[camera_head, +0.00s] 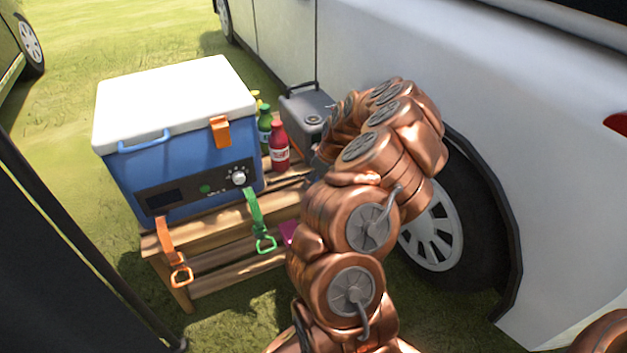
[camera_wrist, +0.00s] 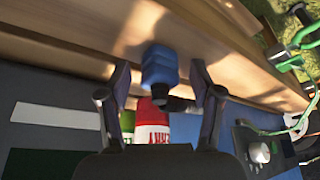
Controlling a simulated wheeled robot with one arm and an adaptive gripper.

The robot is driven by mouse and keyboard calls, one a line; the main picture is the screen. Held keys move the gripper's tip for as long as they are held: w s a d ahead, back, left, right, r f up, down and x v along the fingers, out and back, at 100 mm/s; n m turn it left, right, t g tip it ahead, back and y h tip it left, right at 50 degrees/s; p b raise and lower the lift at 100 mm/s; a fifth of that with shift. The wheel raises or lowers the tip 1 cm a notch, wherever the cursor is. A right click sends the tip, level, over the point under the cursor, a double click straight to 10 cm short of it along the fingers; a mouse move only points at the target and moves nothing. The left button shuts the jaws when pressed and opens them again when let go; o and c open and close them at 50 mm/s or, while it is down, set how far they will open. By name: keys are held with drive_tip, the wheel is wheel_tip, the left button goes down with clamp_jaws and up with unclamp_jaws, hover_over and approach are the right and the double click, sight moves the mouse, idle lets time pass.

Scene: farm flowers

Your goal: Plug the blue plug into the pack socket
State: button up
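In the wrist view, the blue plug (camera_wrist: 158,66) shows over the wooden slats, with a short black part at its lower end. My gripper (camera_wrist: 159,72) is open, with one dark finger on each side of the plug and a visible gap to both. I cannot tell how far the plug lies beyond the fingertips. In the head view my copper arm hides the gripper and the plug. A grey box (camera_head: 299,103) with a black handle and a round fitting stands beside the car. I cannot tell whether it is the pack, and no socket can be made out.
A blue cooler (camera_head: 190,165) with a white lid stands on a wooden bench (camera_head: 235,272). A red bottle (camera_head: 279,155) and a green bottle (camera_head: 264,130) stand beside it. Orange and green straps (camera_head: 256,215) hang in front. A white car (camera_head: 545,150) borders the right side.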

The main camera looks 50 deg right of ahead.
drive_tip(key=c, duration=1.1)
drive_tip(key=shift+r, duration=0.1)
wheel_tip(320, 180, up, 4)
drive_tip(key=shift+f+p, duration=0.25)
drive_tip(key=shift+p, duration=0.6)
drive_tip(key=shift+s+a, duration=0.25)
drive_tip(key=shift+s, duration=0.25)
drive_tip(key=s+a+r+p, duration=0.1)
drive_tip(key=s+a+p, duration=0.1)
drive_tip(key=s+a, duration=0.6)
drive_tip(key=s, duration=0.4)
drive_tip(key=shift+a+p, duration=0.25)
drive_tip(key=shift+p, duration=0.1)
drive_tip(key=shift+s+r, duration=0.1)
